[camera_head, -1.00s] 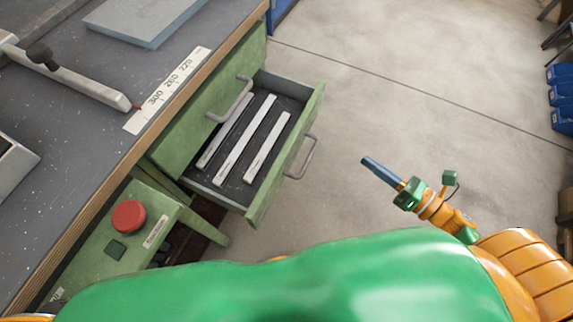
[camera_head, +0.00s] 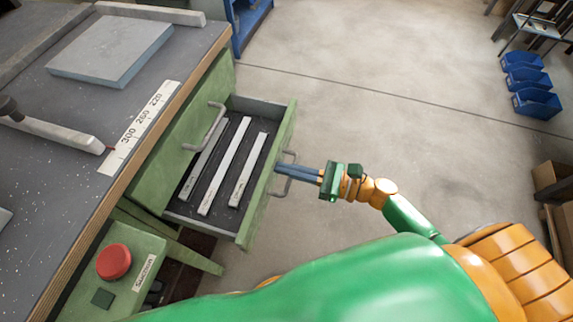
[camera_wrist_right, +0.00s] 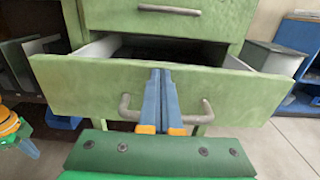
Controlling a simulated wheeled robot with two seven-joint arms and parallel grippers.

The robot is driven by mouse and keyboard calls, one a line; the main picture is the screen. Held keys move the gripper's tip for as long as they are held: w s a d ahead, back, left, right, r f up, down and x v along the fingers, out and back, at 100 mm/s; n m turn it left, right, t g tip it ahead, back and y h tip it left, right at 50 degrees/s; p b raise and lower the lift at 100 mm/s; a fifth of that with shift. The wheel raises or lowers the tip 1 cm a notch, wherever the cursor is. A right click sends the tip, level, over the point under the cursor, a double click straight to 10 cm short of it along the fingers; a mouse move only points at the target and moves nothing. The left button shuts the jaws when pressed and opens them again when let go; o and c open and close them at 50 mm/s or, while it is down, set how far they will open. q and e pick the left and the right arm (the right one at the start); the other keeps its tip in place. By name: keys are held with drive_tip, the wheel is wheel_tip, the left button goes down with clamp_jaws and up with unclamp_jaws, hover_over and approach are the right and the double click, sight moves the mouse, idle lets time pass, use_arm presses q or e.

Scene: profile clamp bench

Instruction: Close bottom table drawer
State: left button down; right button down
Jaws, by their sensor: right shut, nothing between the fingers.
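The green bottom drawer (camera_head: 272,172) stands pulled out from under the bench, with several pale profile bars (camera_head: 222,168) lying on its dark floor. Its grey handle (camera_head: 288,172) is on the front face. My right gripper (camera_head: 280,169) is shut and empty, its blue fingertips at the drawer front by the handle. In the right wrist view the shut fingers (camera_wrist_right: 160,75) are in front of the middle of the drawer front (camera_wrist_right: 90,88), between the two ends of the handle (camera_wrist_right: 125,108). Contact cannot be told for certain.
A closed upper drawer with a handle (camera_head: 207,130) sits above. The bench top (camera_head: 60,150) holds a grey plate (camera_head: 110,48) and a number scale. A green box with a red button (camera_head: 113,262) is at lower left. Blue bins (camera_head: 537,102) stand far right. The floor between is clear.

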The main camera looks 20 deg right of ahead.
drive_tip(key=shift+w+a, duration=0.1)
drive_tip(key=shift+a, duration=0.05)
drive_tip(key=b+x, duration=0.6)
drive_tip(key=x, duration=1.1)
drive_tip(key=shift+f, duration=0.1)
drive_tip(key=shift+w+a, duration=0.2)
drive_tip(key=shift+a, duration=0.05)
drive_tip(key=shift+r, duration=0.25)
drive_tip(key=shift+r, duration=0.1)
